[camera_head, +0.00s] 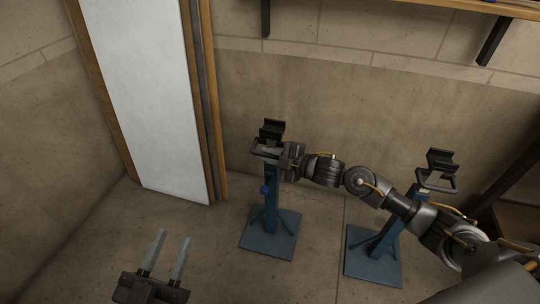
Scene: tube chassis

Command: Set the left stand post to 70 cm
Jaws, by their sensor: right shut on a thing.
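The left stand (272,195) is a blue post on a flat square base, with a black cradle (271,130) on top and a blue knob (264,190) on its side. A handle sits just under the cradle. My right gripper (270,152) reaches across from the right and is shut on the handle of the left stand, hiding part of it and the top of the post. My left gripper (163,257) is open and empty, low in the picture, left of the stand and apart from it. I see no readable height scale.
A second blue stand (374,264) with a black cradle (440,161) and handle stands to the right, partly behind my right arm. A white panel (150,95) leans at the back wall. A wooden shelf (490,9) is at upper right. Floor between the stands is clear.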

